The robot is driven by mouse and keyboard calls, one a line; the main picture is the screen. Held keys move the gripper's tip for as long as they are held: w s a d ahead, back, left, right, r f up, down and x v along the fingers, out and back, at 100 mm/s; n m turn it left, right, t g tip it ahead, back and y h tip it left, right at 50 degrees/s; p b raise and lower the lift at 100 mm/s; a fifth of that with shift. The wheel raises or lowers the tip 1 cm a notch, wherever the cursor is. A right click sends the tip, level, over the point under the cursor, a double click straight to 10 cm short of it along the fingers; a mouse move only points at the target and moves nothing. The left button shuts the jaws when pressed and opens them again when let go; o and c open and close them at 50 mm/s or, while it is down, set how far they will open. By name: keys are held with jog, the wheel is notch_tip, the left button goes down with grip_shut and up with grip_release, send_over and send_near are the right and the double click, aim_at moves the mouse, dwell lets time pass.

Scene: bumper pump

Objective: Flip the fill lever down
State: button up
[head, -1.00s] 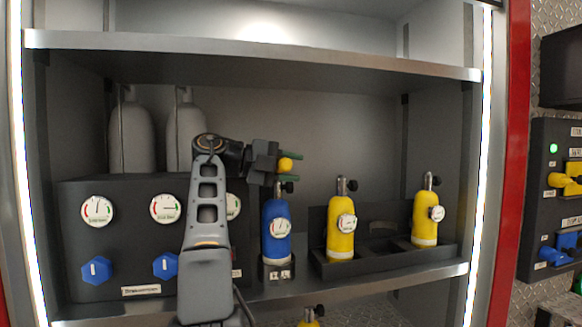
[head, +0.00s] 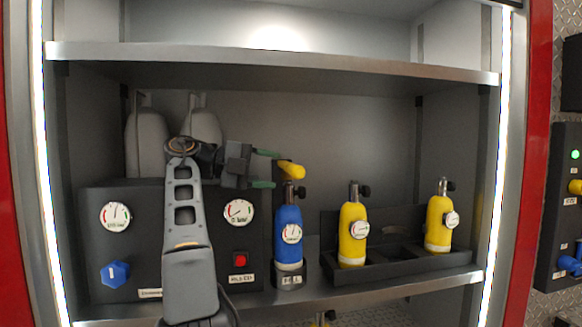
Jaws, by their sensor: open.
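A short yellow lever (head: 291,171) sits above the valve of the blue cylinder (head: 288,240). It points to the right and tilts slightly down. The blue cylinder stands upright in a small holder and carries a round gauge (head: 291,233). My gripper (head: 265,169) is open, with its green-tipped fingers just left of the lever, one higher and one lower. Nothing shows between the fingers. A small gap seems to lie between the fingertips and the lever, but depth is hard to tell.
Two yellow cylinders (head: 353,235) (head: 439,224) stand in a dark rack at right. A dark panel with dials (head: 116,217), a blue knob (head: 115,274) and a red button (head: 240,260) lies at left, partly behind my arm. A shelf (head: 280,65) runs above.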

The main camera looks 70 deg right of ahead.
jog(key=shift+p+v, duration=0.9)
jog(key=shift+v, duration=1.95)
